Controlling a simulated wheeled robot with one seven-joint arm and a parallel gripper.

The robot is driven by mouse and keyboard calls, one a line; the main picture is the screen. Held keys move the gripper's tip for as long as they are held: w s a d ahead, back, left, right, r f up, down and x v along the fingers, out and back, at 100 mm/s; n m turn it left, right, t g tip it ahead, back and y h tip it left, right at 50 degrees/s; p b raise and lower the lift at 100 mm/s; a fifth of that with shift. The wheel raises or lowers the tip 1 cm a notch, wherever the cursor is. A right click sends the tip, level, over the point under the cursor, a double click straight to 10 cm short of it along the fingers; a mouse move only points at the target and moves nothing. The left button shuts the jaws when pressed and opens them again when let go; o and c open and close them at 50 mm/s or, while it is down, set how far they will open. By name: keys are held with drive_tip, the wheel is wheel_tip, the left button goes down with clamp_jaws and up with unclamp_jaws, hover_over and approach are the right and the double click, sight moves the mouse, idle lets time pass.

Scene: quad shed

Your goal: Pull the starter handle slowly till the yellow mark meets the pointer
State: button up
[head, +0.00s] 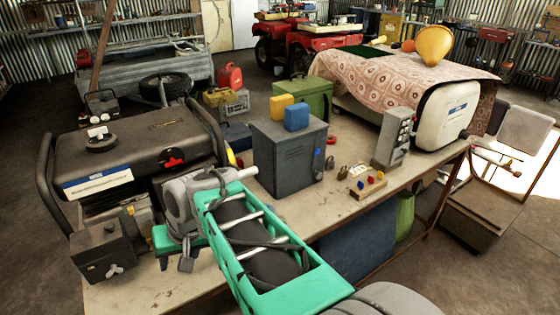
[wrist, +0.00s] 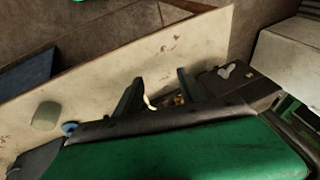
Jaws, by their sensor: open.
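A generator (head: 100,150) with a black tank and tubular frame stands at the left end of the bench. Its dark front box (head: 104,250) shows in the head view; a dark box with a pale fitting (wrist: 228,73) is in the wrist view. My gripper (wrist: 160,76) is open, its two dark fingers apart over the bench beside that box. A small pale yellow curved piece (wrist: 149,103) shows between the finger bases; I cannot tell what it is. In the head view my arm covers the generator's right side. I cannot make out the starter handle, yellow mark or pointer.
The bench (head: 345,205) carries a grey metal cabinet (head: 290,155) with yellow and blue blocks on top. Beyond are a small wooden board with knobs (head: 368,184), a grey switch box (head: 393,138) and a cloth-covered white generator (head: 447,115). Bare bench shows at the front.

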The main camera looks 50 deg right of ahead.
drive_tip(key=w+d+r+m+t+p, duration=0.1)
drive_tip(key=w+d+r+m, duration=0.15)
drive_tip(key=d, duration=0.35)
drive_tip(key=w+d+r+m+t, duration=0.1)
drive_tip(key=d+m, duration=0.3)
drive_tip(key=d, duration=0.2)
drive_tip(key=m+t+p, duration=0.1)
drive_tip(key=m+t, duration=0.4)
drive_tip(key=m, duration=0.3)
approach(253, 171)
drive_tip(key=w+f, duration=0.1)
drive_tip(key=shift+y, duration=0.3)
drive_tip(key=x, duration=0.8)
drive_tip(key=shift+d+r+p, duration=0.1)
drive_tip(key=shift+d+p, duration=0.05)
drive_tip(key=shift+p, duration=0.15)
drive_tip(key=shift+c, duration=0.4)
clamp_jaws()
